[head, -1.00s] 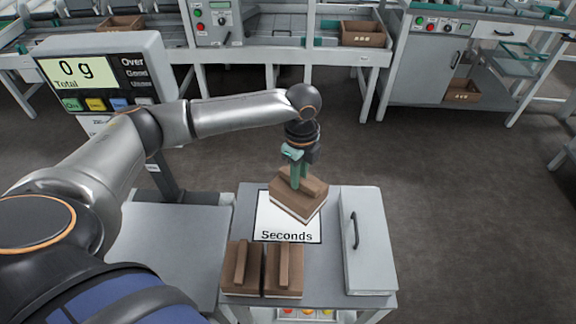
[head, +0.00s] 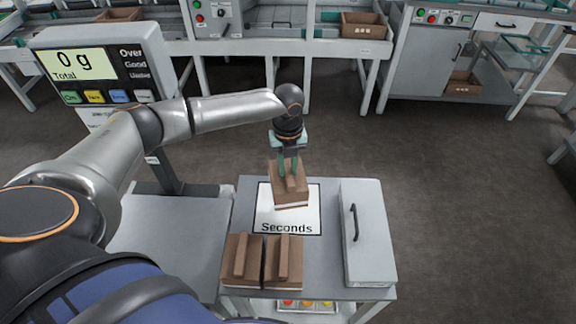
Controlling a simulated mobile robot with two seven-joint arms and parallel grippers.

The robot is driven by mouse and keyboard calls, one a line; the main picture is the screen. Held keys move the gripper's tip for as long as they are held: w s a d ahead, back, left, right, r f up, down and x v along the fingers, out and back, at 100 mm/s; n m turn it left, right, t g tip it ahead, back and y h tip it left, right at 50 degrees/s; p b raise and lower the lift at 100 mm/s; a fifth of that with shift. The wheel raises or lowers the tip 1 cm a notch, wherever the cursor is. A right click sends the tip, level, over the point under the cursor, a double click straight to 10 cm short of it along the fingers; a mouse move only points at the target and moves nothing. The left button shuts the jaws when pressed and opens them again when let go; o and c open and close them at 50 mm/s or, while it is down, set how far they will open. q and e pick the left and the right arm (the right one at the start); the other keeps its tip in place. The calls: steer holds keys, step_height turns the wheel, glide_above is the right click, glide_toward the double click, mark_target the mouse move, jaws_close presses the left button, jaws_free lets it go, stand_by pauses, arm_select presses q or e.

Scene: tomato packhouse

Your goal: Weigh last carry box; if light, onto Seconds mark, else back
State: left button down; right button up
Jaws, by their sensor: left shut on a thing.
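My left gripper (head: 288,165) is shut on the handle of a brown carry box (head: 291,196). The box is over the white Seconds mark (head: 270,214); I cannot tell whether it touches it. Two more brown carry boxes, the left one (head: 240,272) and the right one (head: 287,272), stand side by side at the table's front left, below the mark. The scale display (head: 75,65) reads 0 g Total. The scale's grey platform (head: 165,240) is bare where it shows, partly hidden by my arm. My right gripper is not in view.
A grey lidded case (head: 367,235) with a black handle fills the right side of the table (head: 331,195). A tray of coloured items (head: 305,304) shows beneath the table. Conveyor benches and brown crates (head: 365,25) stand farther back, across open floor.

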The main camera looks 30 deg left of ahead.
arm_select(q)
step_height(320, 180, down, 4)
steer(key=b, duration=0.4)
steer(key=shift+f, duration=0.2)
steer(key=shift+f+b, duration=0.4)
steer(key=shift+f, duration=0.65)
steer(key=shift+f, duration=0.3)
steer(key=c, duration=0.7)
jaws_free()
steer(key=shift+c, duration=1.4)
